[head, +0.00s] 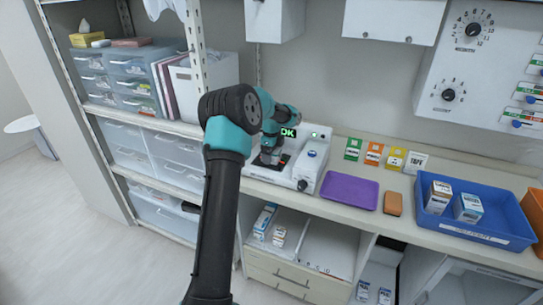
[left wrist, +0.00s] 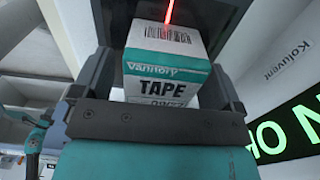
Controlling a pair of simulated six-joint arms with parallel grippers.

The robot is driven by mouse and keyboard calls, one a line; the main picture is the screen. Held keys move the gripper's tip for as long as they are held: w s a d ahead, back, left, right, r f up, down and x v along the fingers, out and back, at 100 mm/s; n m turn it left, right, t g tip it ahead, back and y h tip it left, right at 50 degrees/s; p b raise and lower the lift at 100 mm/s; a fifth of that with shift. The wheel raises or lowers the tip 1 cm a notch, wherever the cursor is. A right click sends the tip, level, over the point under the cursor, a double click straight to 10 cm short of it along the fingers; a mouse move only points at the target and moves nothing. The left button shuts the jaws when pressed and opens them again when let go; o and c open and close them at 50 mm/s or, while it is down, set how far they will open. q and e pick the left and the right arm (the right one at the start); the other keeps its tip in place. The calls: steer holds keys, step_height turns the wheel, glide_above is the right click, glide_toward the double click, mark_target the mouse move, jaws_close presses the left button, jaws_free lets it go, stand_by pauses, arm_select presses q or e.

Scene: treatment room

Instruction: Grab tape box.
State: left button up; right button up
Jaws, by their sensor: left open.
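The tape box (left wrist: 165,75) is white with a teal band reading "Vannory" and the word "TAPE"; a barcode shows near its top. It sits between the two fingers of my left gripper (left wrist: 160,60) in the left wrist view. The gripper is open, with one finger on each side of the box. In the head view my left gripper (head: 270,157) points down at the scanner device (head: 312,155), and I cannot make out the tape box there. A red beam falls on the barcode.
The scanner's display (head: 288,133) glows green with "OK". To its right are a purple tray (head: 350,190), an orange-brown block (head: 393,204) and a blue tray (head: 470,233) holding boxes. A card reading "TAPE" (head: 416,163) stands behind. Plastic drawers (head: 125,75) stand at the left.

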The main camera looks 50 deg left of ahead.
arm_select(q)
steer(key=shift+f, duration=0.2)
stand_by(0.3)
steer(key=c, duration=1.1)
steer(key=shift+c, duration=0.2)
steer(key=shift+r, duration=0.15)
steer(key=shift+r, duration=0.5)
steer(key=shift+s+d+r, duration=0.15)
steer(key=shift+r, duration=0.45)
steer(key=shift+s+d+r, duration=0.1)
steer(key=shift+s+r, duration=0.05)
steer(key=shift+r, duration=0.45)
steer(key=s+d+r, duration=0.1)
steer(key=s+d, duration=0.9)
steer(key=d, duration=0.1)
steer(key=shift+d+r, duration=0.2)
steer(key=shift+d, duration=0.05)
